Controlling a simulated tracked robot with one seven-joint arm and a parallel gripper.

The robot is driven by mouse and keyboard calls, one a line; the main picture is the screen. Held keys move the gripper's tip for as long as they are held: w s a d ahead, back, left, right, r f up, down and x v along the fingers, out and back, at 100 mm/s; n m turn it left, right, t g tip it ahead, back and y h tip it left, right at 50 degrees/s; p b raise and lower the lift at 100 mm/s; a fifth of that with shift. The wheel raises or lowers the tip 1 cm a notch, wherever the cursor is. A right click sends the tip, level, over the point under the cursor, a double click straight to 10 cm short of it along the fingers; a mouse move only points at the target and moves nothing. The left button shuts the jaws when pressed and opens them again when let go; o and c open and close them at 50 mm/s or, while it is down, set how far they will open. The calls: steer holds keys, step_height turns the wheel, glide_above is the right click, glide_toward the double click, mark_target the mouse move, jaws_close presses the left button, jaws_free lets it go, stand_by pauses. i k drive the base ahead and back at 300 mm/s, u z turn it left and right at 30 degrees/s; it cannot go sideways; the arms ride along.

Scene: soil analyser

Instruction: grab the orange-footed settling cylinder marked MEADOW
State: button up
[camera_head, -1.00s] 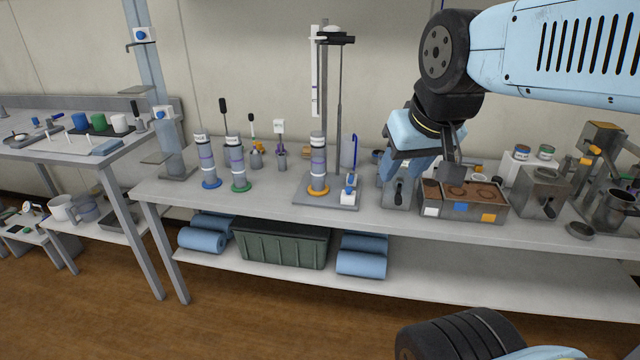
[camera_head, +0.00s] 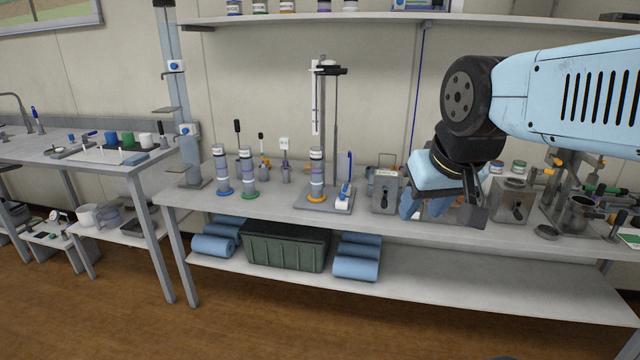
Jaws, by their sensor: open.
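The orange-footed settling cylinder (camera_head: 316,178) stands upright on the grey base plate of a stand with a tall rod, in the middle of the bench. It has a white cap and pale bands; its marking is too small to read. A blue-footed cylinder (camera_head: 221,172) and a green-footed cylinder (camera_head: 247,175) stand upright to its left. My gripper (camera_head: 441,205) is open, well to the right of the orange-footed cylinder and apart from it. It hides part of the bench behind it.
The stand's plate (camera_head: 337,204) also holds a small white and blue item (camera_head: 344,196) beside the cylinder. A metal box (camera_head: 384,191) stands between the stand and my gripper. The bench front (camera_head: 285,207) left of the stand is clear. A shelf (camera_head: 390,18) runs above.

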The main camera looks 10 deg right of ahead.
mark_target(317, 195)
steer(key=z, duration=0.6)
steer(key=i, duration=1.5)
